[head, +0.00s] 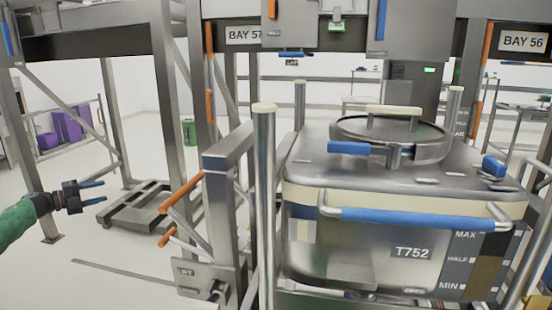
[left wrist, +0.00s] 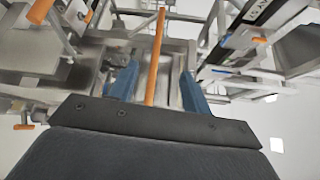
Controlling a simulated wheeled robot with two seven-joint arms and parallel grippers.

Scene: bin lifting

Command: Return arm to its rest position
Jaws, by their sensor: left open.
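My left gripper (head: 92,191) is at the far left of the head view, on a green-sleeved arm that comes in from the left edge. Its two blue fingers are apart with nothing between them. It hangs in free air, left of the lift frame. In the left wrist view the blue fingers (left wrist: 160,88) also stand apart, and an orange bar (left wrist: 157,60) shows beyond and between them. I cannot see contact with it. My right gripper is not in view.
A steel bin (head: 410,252) marked T752 stands at the right, with a blue front handle. Left of it are a steel post (head: 264,200) and an orange-gripped lever (head: 182,192). A low steel platform (head: 140,207) lies beyond my gripper. Purple boxes (head: 66,126) stand far left.

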